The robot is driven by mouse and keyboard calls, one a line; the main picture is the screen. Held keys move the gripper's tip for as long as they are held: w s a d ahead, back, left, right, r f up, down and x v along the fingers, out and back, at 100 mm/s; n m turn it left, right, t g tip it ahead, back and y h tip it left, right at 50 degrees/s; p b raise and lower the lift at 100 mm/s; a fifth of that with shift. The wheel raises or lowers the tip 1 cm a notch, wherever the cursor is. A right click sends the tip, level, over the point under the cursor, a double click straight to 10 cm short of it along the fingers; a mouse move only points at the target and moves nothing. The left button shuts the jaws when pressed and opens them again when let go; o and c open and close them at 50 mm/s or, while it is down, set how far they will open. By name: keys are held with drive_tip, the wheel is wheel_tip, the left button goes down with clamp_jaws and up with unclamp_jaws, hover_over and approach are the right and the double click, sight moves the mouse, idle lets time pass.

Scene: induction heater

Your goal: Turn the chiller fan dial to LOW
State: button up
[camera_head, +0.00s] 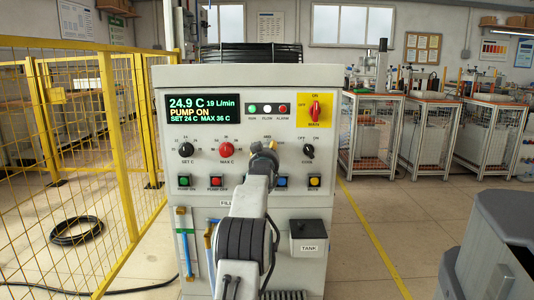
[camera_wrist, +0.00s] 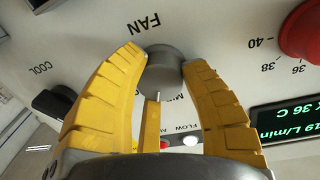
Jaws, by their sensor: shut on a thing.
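The chiller fan dial (camera_wrist: 165,72) is a grey round knob beside the FAN label on the panel, seen upside down in the wrist view. The yellow fingers of my gripper (camera_wrist: 168,62) are closed around it, one on each side. A thin pale upright piece shows between the fingers below the knob; I cannot tell whether it is the pointer. The speed labels are mostly hidden by the fingers, so the setting cannot be read. In the head view my gripper (camera_head: 264,154) reaches the panel's middle and hides the dial.
The white chiller panel (camera_head: 340,200) also carries the black SET C dial (camera_head: 186,150), red MAX C dial (camera_head: 226,149), black COOL dial (camera_head: 308,151) and red main switch (camera_head: 315,110). Coloured buttons sit below. A yellow fence (camera_head: 60,150) stands left; a grey bin-like body (camera_head: 495,240) is at right.

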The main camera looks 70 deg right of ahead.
drive_tip(key=shift+n, duration=0.3)
drive_tip(key=n+p, duration=0.1)
drive_tip(key=n, duration=0.1)
drive_tip(key=shift+n, duration=0.3)
drive_tip(key=shift+n+h, duration=0.3)
drive_tip(key=shift+n, duration=1.9)
drive_tip(key=o, duration=1.2)
drive_tip(key=shift+w+f, duration=0.1)
drive_tip(key=shift+v, duration=5.95)
